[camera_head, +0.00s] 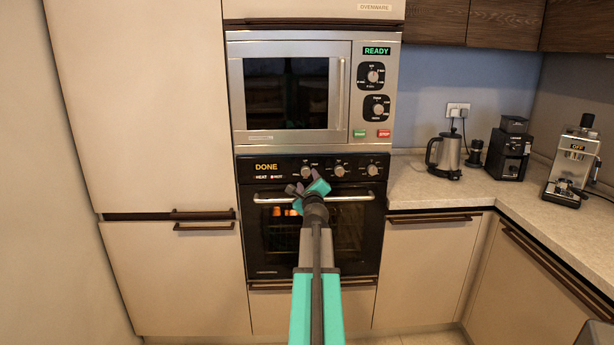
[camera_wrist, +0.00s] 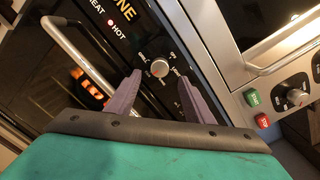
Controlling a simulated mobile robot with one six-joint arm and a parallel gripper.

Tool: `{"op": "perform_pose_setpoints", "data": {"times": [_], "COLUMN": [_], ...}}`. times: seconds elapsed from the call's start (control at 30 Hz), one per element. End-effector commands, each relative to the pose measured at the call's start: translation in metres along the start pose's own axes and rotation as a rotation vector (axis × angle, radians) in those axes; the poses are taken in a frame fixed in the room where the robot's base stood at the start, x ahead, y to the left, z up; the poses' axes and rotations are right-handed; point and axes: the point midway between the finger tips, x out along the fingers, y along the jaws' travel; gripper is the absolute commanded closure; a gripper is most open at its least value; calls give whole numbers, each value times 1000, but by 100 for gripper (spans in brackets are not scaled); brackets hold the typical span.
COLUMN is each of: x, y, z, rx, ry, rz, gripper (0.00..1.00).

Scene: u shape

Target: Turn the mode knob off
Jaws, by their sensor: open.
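The black oven (camera_head: 262,225) has three silver knobs in a row on its panel; the left knob (camera_head: 306,172) is nearest my gripper (camera_head: 307,183). In the wrist view, a round silver knob (camera_wrist: 160,68) with small tick labels shows between and just beyond my open purple fingertips (camera_wrist: 159,79). The fingers appear apart from it, with nothing held. The labels are too small to tell which knob is the mode knob. The oven display (camera_head: 266,167) reads DONE, and a red light beside HOT is lit.
The oven handle (camera_head: 356,197) crosses just below the panel, partly behind my gripper. Above is a microwave (camera_head: 237,90) showing READY, with two knobs and green and red buttons. A kettle (camera_head: 444,155), grinder (camera_head: 509,150) and coffee machine (camera_head: 573,165) stand on the right counter.

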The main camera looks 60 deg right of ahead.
Motion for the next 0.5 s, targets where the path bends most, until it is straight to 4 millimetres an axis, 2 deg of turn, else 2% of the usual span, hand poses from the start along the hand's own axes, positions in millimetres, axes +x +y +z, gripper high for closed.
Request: {"op": "perform_pose_setpoints", "data": {"times": [0.5], "x": [46], "y": [-1], "z": [-1], "rx": [0], "ry": [1], "rz": [0], "gripper": [52]}}
